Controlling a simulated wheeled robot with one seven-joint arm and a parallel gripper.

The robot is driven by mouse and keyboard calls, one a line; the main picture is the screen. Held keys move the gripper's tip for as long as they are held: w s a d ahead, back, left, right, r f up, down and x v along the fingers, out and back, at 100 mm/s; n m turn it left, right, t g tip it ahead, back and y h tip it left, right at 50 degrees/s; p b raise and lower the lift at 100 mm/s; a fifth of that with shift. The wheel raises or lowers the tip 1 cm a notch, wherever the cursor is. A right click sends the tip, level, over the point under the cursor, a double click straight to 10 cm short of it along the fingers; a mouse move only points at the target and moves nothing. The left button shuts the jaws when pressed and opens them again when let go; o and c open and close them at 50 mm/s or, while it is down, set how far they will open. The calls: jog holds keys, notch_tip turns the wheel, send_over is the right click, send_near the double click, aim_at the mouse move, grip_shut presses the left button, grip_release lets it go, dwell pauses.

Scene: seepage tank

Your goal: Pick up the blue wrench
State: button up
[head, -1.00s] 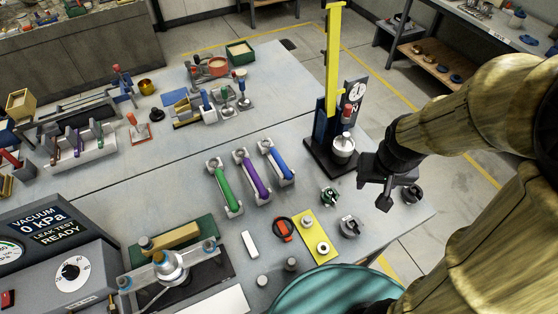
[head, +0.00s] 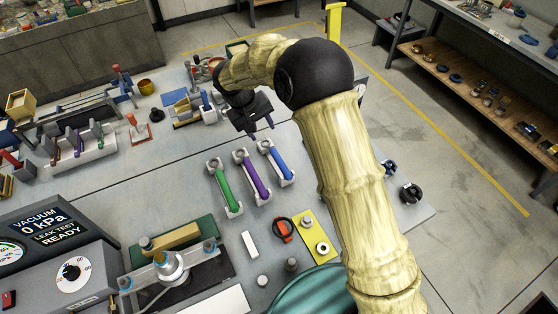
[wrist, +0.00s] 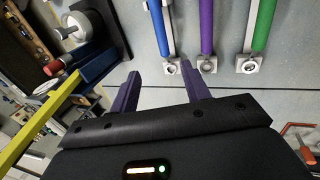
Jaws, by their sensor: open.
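The blue wrench (head: 273,158) lies on the grey table as the rightmost of three wrenches in white holders. The purple wrench (head: 250,174) and the green wrench (head: 224,187) lie to its left. My gripper (head: 262,133) is open and empty, above the table just beyond the far ends of the blue and purple wrenches. In the wrist view, my gripper's fingers (wrist: 160,88) are apart, and the blue wrench (wrist: 158,25) stands just past them, with the purple (wrist: 207,27) and green (wrist: 263,25) ones to its right. Nothing is between the fingers.
A yellow post (head: 334,24) of the gauge stand rises behind my arm, which hides most of the stand. A red-handled tool (head: 283,229) and a yellow plate (head: 312,232) lie nearer. A white block (head: 250,245) is left of them.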

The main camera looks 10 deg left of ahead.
jog(key=shift+d, duration=0.1)
jog(key=p, duration=0.4)
send_over(278, 158)
jog(key=a, duration=0.1)
jog(key=f, duration=1.1)
jog(key=shift+s+a+f, duration=0.15)
jog(key=shift+s+f, duration=0.1)
jog(key=shift+s, duration=0.1)
jog(key=shift+f+p, duration=0.4)
jog(key=shift+p, duration=0.25)
jog(key=shift+s+p+x, duration=0.2)
jog(key=shift+p+x, duration=0.95)
jog(key=shift+x, duration=1.05)
grip_shut()
